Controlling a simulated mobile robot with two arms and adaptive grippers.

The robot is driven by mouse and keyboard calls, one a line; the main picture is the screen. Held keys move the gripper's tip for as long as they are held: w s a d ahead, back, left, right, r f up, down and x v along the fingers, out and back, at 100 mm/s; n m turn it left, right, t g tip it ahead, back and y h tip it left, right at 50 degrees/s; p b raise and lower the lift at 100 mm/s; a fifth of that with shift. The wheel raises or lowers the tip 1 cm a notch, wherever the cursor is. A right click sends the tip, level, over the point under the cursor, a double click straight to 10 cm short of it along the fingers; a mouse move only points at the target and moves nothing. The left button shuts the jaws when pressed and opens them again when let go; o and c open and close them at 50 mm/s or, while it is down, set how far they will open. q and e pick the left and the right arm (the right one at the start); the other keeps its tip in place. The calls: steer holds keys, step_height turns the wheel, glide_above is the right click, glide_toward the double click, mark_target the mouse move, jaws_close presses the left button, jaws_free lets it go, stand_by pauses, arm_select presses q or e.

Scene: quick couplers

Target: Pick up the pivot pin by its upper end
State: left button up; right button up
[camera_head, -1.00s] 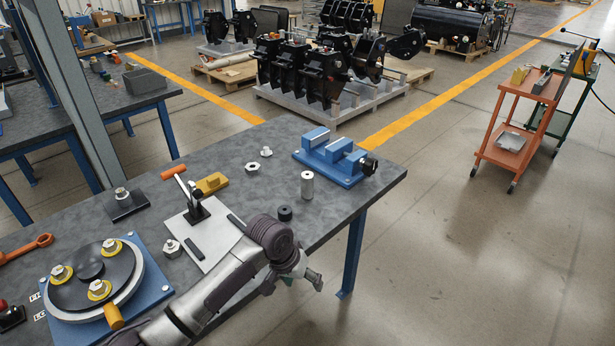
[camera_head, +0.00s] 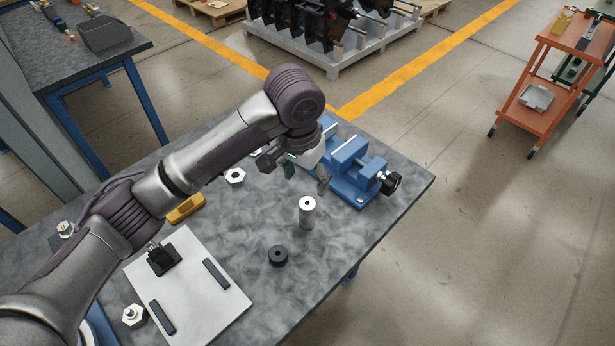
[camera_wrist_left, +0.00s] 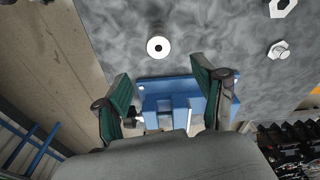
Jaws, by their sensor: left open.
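The pivot pin (camera_head: 307,213) is a light metal cylinder with a hole in its top end. It stands upright on the grey workbench, just in front of the blue vise. In the left wrist view its round end (camera_wrist_left: 158,47) shows above and between the fingertips, apart from them. My left gripper (camera_head: 306,176) is above the bench near the vise, behind and above the pin. Its two green-padded fingers (camera_wrist_left: 161,85) are spread with nothing between them but the view of the vise below. My right gripper is not in view.
The blue vise (camera_head: 352,178) stands close to the pin and gripper. A black bushing (camera_head: 278,256) lies nearer. A hex nut (camera_head: 235,176), a yellow block (camera_head: 186,207) and a white plate (camera_head: 215,318) are to the left. The bench's right edge (camera_head: 385,238) is near.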

mark_target(307, 204)
arm_select(q)
steer(key=shift+w, duration=0.25)
steer(key=f, duration=0.1)
steer(key=s+f, duration=0.1)
steer(key=f, duration=0.1)
steer(key=shift+s+f+p, duration=0.25)
steer(key=shift+s+p, duration=0.1)
steer(key=f, duration=0.2)
steer(key=shift+w+d+f, duration=0.2)
steer(key=shift+w+f, duration=0.05)
steer(key=shift+f, duration=0.15)
steer(key=f, duration=0.1)
steer(key=f+p, duration=0.1)
steer(key=f, duration=0.1)
steer(key=shift+w, duration=0.35)
step_height(307, 204, down, 3)
steer(key=shift+w+r+p, duration=0.15)
steer(key=shift+r+p, duration=0.05)
steer(key=shift+p, duration=0.25)
steer(key=shift+f, duration=0.3)
steer(key=shift+w+f, duration=0.1)
steer(key=shift+f, duration=0.05)
steer(key=c, duration=0.6)
jaws_close()
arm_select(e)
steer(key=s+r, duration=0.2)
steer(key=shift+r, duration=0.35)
